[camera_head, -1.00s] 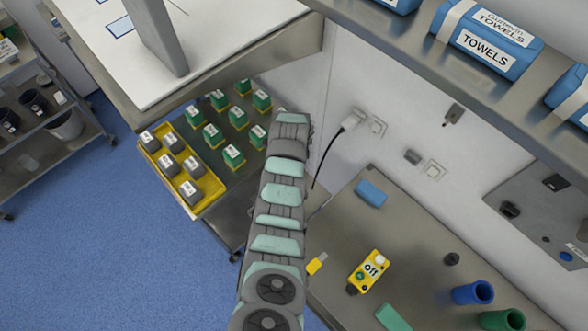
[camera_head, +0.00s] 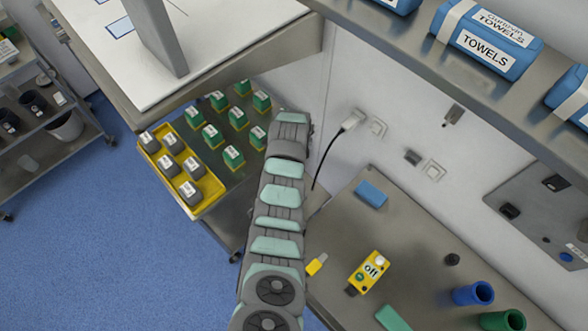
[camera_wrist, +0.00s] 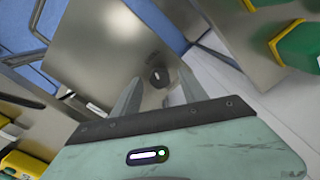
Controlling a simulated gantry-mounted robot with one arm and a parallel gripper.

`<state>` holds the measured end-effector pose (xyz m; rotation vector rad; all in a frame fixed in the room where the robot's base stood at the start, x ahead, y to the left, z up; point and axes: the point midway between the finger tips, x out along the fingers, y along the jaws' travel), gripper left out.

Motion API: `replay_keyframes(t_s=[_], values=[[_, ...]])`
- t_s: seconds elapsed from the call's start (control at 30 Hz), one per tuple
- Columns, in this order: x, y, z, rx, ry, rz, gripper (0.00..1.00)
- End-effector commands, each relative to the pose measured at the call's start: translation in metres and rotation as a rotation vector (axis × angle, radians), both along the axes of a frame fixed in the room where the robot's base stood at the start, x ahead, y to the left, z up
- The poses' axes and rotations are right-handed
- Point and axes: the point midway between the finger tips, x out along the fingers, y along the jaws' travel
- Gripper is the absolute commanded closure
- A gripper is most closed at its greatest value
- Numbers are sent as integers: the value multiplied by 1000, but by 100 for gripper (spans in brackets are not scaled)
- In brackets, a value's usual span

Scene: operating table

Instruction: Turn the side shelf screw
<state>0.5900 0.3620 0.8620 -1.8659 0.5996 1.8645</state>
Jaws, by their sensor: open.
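The side shelf screw (camera_wrist: 157,77) is a small dark knob on a grey metal panel (camera_wrist: 100,45), seen in the wrist view. My gripper (camera_wrist: 160,86) is open, with one finger on either side of the screw in the picture. No contact with the screw can be made out, and the depth between them is hard to judge. In the head view my arm hides the gripper and the screw.
A shelf with green boxes (camera_head: 234,157) and a yellow tray (camera_head: 214,186) of grey boxes lies left of my arm. A metal table (camera_head: 340,230) with a yellow control box (camera_head: 368,272) is at right. A black cable (camera_head: 325,160) hangs close by.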

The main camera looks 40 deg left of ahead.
Motion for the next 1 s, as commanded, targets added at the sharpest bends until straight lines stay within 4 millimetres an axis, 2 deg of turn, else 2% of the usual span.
replay_keyframes(t_s=[0.17, 0.4, 0.53, 0.7, 1.0], values=[[0, 1, 23, 5, -3, -1, 49], [2, 1, 70, 5, -6, -1, 49], [0, 0, 90, 2, -1, 0, 49], [0, 0, 101, 2, -1, 0, 49], [0, 0, 101, 1, 1, 0, 49]])
